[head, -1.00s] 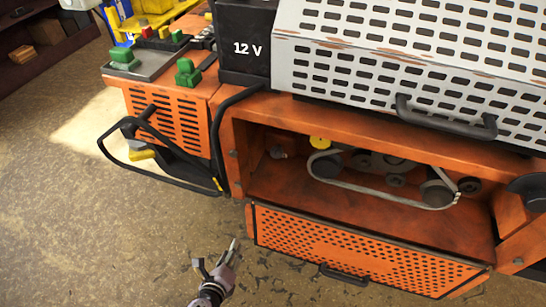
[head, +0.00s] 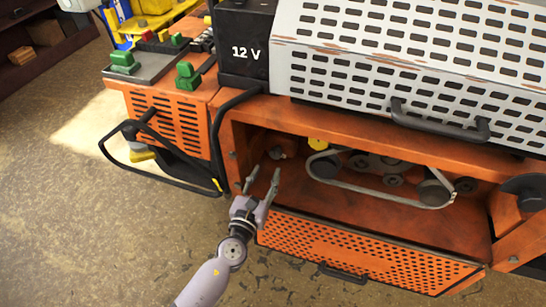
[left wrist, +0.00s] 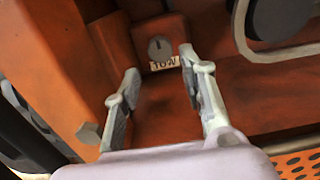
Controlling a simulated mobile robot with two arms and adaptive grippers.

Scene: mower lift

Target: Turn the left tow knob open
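The tow knob (left wrist: 160,48) is a small grey round knob with a dark slot that looks about upright. It sits at the back left of the open orange bay, above a worn pale label (left wrist: 165,63) that appears to read TOW upside down. It also shows small in the head view (head: 277,152). My left gripper (head: 262,181) is open and empty at the left front of the bay. In the left wrist view its fingers (left wrist: 160,66) stand on either side of the line to the knob, apart from it. My right gripper is out of view.
The drop-down perforated orange panel (head: 365,258) hangs open below the bay. A belt on pulleys (head: 380,187) and a yellow cap (head: 318,144) lie right of the knob. A hex bolt (left wrist: 88,133) is on the left post. A black cable (head: 215,125) runs left.

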